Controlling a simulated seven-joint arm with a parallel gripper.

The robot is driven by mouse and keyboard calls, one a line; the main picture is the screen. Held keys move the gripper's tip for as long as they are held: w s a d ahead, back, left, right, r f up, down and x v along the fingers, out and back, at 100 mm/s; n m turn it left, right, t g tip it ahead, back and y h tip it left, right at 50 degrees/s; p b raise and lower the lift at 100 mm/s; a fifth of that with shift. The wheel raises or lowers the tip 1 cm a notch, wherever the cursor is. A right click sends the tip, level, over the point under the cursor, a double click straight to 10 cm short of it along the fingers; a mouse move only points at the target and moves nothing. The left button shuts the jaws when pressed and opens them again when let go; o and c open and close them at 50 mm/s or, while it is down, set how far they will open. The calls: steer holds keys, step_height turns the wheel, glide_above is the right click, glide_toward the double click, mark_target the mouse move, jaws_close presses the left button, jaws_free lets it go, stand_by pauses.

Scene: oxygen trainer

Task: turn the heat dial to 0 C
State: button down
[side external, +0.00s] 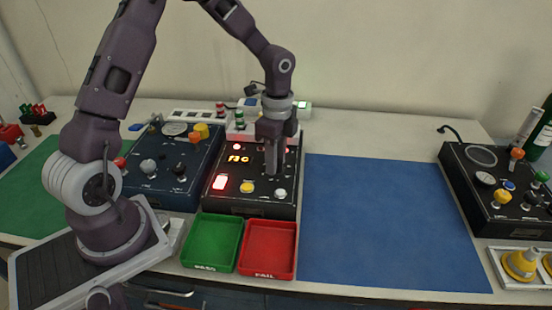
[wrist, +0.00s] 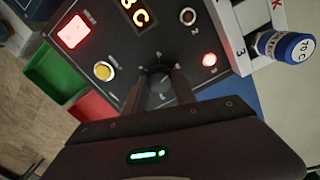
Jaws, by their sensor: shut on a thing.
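The black trainer box (side external: 238,205) has an amber lit display (side external: 239,159) whose digits end in C; the exact number is hard to read. The display also shows in the wrist view (wrist: 134,14). The heat dial, a dark knob (wrist: 158,71), is on the panel below the display and mostly hidden by my fingers. My gripper (side external: 274,172) points down onto the panel, its fingers shut on the dial. In the wrist view the fingers (wrist: 161,80) stand on both sides of the knob.
The panel carries a lit red square button (side external: 219,182), a yellow button (side external: 246,187) and a white knob (side external: 280,193). Green (side external: 188,241) and red (side external: 245,262) trays sit in front. A blue box (side external: 150,190) is left. The blue mat (side external: 390,225) is clear.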

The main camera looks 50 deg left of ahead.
steer(key=n, duration=0.5)
steer(key=shift+n, duration=0.3)
steer(key=n, duration=0.5)
steer(key=shift+t, duration=0.3)
steer(key=n, duration=0.5)
steer(key=shift+n, duration=0.4)
steer(key=n, duration=0.4)
steer(key=shift+n, duration=0.4)
steer(key=c, duration=1)
jaws_free()
steer(key=shift+s, duration=0.1)
steer(key=shift+c, duration=0.2)
